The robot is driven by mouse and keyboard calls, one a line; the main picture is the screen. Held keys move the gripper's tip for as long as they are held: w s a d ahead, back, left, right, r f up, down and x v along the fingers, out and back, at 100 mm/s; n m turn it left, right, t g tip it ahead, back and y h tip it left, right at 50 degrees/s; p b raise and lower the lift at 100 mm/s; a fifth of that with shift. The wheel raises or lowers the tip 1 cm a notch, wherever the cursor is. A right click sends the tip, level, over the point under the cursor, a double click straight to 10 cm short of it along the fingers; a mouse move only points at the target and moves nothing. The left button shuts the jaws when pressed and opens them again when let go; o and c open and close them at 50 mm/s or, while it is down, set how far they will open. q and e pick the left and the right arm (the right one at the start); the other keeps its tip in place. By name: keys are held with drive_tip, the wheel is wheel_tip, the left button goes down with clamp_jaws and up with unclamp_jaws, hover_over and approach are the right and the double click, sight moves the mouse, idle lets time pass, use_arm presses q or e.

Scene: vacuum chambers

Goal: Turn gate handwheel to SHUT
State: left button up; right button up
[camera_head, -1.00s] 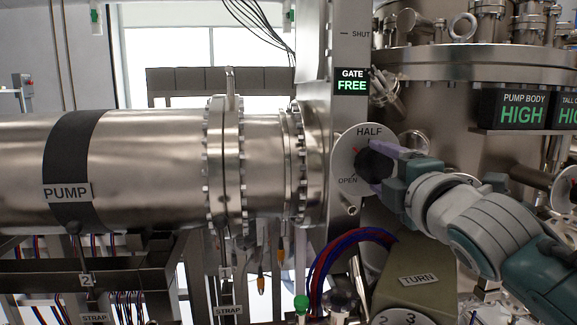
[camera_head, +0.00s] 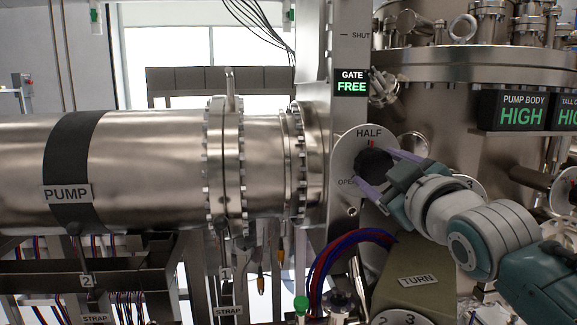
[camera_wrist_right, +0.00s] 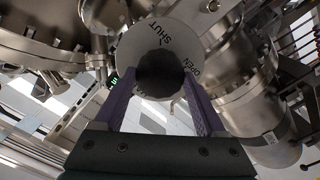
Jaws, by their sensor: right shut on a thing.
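The gate handwheel (camera_head: 373,165) is a dark round knob in front of a pale dial plate (camera_head: 346,143) marked HALF and OPEN. Its red pointer mark stands at the top, just under HALF. My right gripper (camera_head: 377,172) is shut on the handwheel, with its purple fingers on either side of it. In the right wrist view the dark handwheel (camera_wrist_right: 161,74) sits between the two fingertips, and the dial behind it reads SHUT and OPEN. A display (camera_head: 352,82) above the dial reads GATE FREE. My left gripper is not in view.
The large PUMP pipe (camera_head: 150,165) fills the left side. A TURN-labelled block (camera_head: 418,281) lies below my right arm. Blue and red cables (camera_head: 340,247) hang below the dial. PUMP BODY displays (camera_head: 522,110) read HIGH at the right.

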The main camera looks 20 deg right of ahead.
drive_tip(key=m, duration=0.6)
drive_tip(key=shift+r+p, duration=0.1)
drive_tip(key=shift+p, duration=0.2)
drive_tip(key=m, duration=0.6)
drive_tip(key=shift+m+p, duration=0.35)
drive_tip(key=shift+m, duration=0.05)
drive_tip(key=m, duration=0.9)
drive_tip(key=shift+m+p, duration=0.35)
drive_tip(key=shift+m, duration=1.75)
drive_tip(key=o, duration=1.3)
